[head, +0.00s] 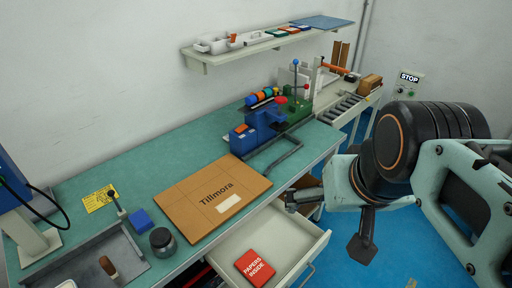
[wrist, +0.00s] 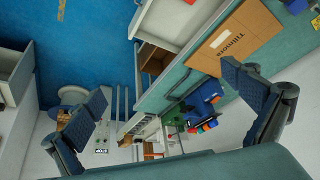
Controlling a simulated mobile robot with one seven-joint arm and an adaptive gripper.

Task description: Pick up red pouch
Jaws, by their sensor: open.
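The red pouch (head: 255,267), printed "PAPERS INSIDE", lies flat in an open white drawer (head: 285,238) under the workbench in the head view. My gripper (head: 330,222) is to the right of the drawer, above the blue floor, apart from the pouch. In the wrist view my gripper (wrist: 165,90) shows its two dark fingers spread wide with nothing between them. The drawer's pale interior (wrist: 178,20) shows at the top of the wrist view.
A cardboard box (head: 180,200) marked "Tillmora" lies on the green bench above the drawer. A blue vise (head: 255,135), a dark round jar (head: 162,241) and a grey tray (head: 85,262) also stand on the bench.

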